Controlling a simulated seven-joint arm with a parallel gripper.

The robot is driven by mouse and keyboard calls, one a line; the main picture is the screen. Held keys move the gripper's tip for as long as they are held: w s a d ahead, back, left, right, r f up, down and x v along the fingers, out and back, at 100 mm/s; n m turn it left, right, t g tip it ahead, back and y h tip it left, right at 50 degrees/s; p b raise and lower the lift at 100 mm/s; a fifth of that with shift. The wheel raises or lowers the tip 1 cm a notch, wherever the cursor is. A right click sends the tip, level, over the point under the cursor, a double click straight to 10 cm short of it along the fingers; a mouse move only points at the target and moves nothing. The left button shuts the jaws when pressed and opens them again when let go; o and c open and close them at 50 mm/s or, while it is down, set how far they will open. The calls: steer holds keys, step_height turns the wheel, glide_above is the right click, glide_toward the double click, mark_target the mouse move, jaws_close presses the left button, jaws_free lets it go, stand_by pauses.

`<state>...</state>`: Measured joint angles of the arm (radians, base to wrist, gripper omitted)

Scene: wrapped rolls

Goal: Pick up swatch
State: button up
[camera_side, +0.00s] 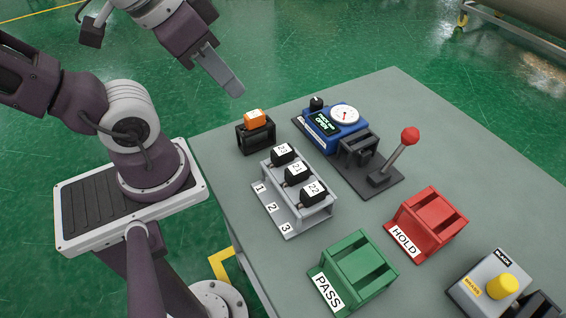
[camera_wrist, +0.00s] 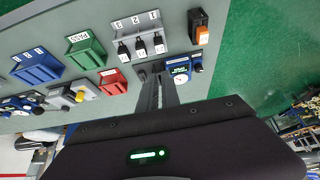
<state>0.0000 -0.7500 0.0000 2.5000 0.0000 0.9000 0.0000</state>
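No item is labelled swatch. An orange block (camera_side: 255,118), which may be the swatch, sits upright in a small black holder (camera_side: 256,138) at the table's back left corner. In the wrist view the orange block (camera_wrist: 203,36) is at the upper right. My gripper (camera_side: 238,90) hangs in the air above and left of it in the side view, apart from everything. In the wrist view my gripper's fingers (camera_wrist: 160,76) lie close together, with nothing seen between them; whether they are fully shut is unclear.
A grey rack (camera_side: 292,212) holds black pieces tagged 23, 21 and 22. A blue gauge unit (camera_side: 325,128) and red-knobbed lever (camera_side: 397,160) stand right of it. A green PASS tray (camera_side: 362,262), red HOLD tray (camera_side: 432,215) and yellow-button box (camera_side: 480,285) are nearer the front.

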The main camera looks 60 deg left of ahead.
steer(key=o, duration=1.2)
steer(key=shift+f, duration=0.1)
steer(key=m+g, duration=0.6)
steer(key=m, duration=1.2)
glide_above(283, 150)
steer(key=f, duration=1.2)
steer(key=shift+s+a+f, duration=0.15)
steer(key=shift+a+f, duration=0.15)
steer(key=shift+f, duration=0.05)
steer(key=shift+d+f, duration=0.15)
steer(key=shift+f, duration=0.15)
step_height(283, 150, down, 6)
steer(key=shift+d+f, duration=0.15)
steer(key=shift+f, duration=0.15)
steer(key=shift+c, duration=0.6)
